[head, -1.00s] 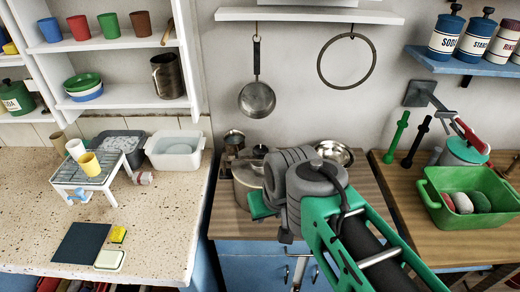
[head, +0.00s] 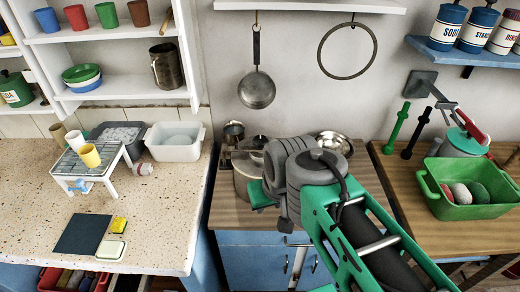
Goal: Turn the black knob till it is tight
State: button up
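I cannot make out for sure which thing is the black knob. A dark knob-like top (head: 259,142) shows on the lidded pot (head: 243,178), partly hidden behind my arm. A black rod with a thick foot (head: 416,133) also stands at the right, next to a similar green rod (head: 397,128). My arm reaches in from the lower right over the middle cabinet, with its far end in front of the pot. At that end a teal part (head: 262,195) juts left beside the grey joints. The fingertips are hidden, so neither their opening nor any contact shows.
A green tub (head: 462,211) holding rounded items stands on the right wooden counter (head: 425,235). A metal bowl (head: 335,144) sits behind my arm. A pan (head: 257,91) and a ring (head: 372,52) hang on the wall. The left speckled counter (head: 165,222) has free room.

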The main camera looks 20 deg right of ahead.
aim_at(259, 142)
jog(key=z, duration=1.2)
jog(key=i, duration=0.4)
jog(key=u, duration=1.2)
